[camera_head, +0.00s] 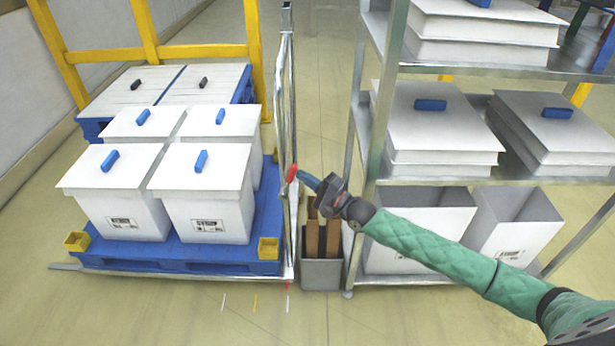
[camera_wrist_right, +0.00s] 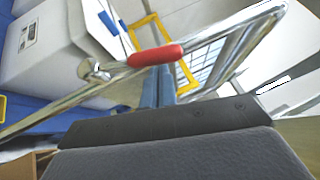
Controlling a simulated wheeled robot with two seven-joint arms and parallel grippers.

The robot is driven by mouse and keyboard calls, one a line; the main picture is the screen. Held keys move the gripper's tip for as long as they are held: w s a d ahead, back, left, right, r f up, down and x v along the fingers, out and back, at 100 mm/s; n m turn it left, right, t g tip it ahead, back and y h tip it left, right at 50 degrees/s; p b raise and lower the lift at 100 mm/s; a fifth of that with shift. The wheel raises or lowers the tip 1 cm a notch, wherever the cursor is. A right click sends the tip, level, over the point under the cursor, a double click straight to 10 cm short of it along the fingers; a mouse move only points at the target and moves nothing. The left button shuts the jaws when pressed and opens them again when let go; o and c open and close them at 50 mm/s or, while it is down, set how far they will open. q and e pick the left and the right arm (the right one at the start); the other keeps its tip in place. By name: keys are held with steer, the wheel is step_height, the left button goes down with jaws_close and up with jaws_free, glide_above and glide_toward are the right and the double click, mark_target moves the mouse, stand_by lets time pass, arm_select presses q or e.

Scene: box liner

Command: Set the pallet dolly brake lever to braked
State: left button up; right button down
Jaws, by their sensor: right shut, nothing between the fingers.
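The pallet dolly (camera_head: 66,267) stands at the left, with an upright metal frame at its right end. The brake lever has a red grip (camera_head: 292,173) on that frame; in the right wrist view the red grip (camera_wrist_right: 156,56) lies nearly level, beside a round metal pivot. My right gripper (camera_head: 308,180) reaches in from the right and is shut and empty. Its blue fingertips (camera_wrist_right: 158,78) are right at the red grip; I cannot tell whether they touch it. My left gripper is not in view.
White lidded boxes (camera_head: 205,195) stand on the dolly's blue pallet (camera_head: 180,257). A metal shelf rack (camera_head: 440,181) with more white boxes stands close on the right. A grey bin (camera_head: 321,273) with brown boards sits in the narrow gap. Floor in front is clear.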

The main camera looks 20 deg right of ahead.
mark_target(295, 173)
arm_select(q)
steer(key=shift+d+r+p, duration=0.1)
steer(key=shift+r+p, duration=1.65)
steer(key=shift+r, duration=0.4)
arm_select(e)
steer(key=shift+w+a+r+g, duration=0.15)
steer(key=shift+w+a+r, duration=0.1)
steer(key=shift+a+r, duration=0.3)
steer(key=shift+w+a+r+g, duration=0.2)
steer(key=shift+a+r, duration=0.15)
steer(key=shift+a, duration=0.4)
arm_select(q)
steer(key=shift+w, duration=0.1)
arm_select(e)
steer(key=shift+r, duration=0.1)
